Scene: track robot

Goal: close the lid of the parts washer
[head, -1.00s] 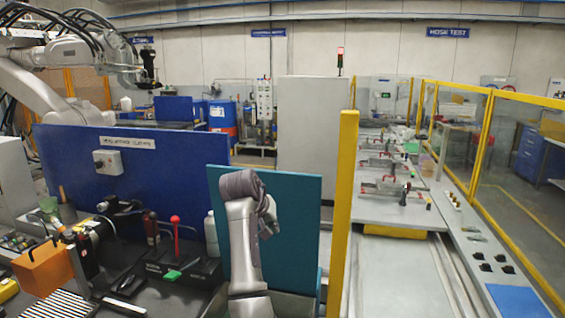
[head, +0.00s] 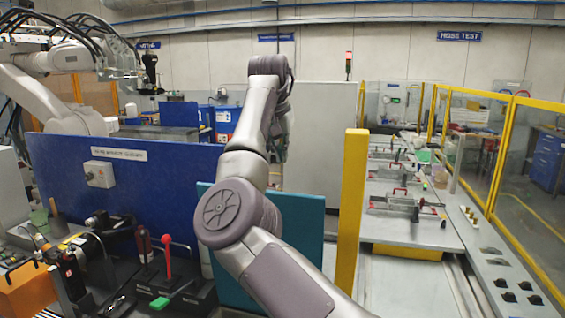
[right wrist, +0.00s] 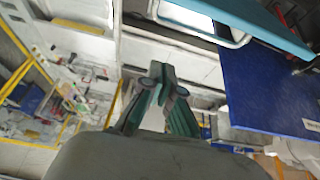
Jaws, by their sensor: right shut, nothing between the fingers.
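The teal lid (head: 302,226) of the parts washer stands upright, open, in the lower middle of the head view. My right arm crosses in front of it and hides much of it. The lid also shows edge-on in the right wrist view (right wrist: 262,24), top right, beside the washer's pale metal rim (right wrist: 238,42). My right gripper (right wrist: 162,74) is shut and empty, apart from the lid. In the head view my right wrist is raised above the lid's top edge, and the fingers are mostly hidden there. My left gripper is not in view.
A blue panel (head: 125,180) stands left of the lid. A yellow post (head: 352,215) stands close to its right. A dark bench with a red-knobbed lever (head: 167,262) and a green part (head: 159,303) lies at lower left. A grey cabinet (head: 318,130) stands behind.

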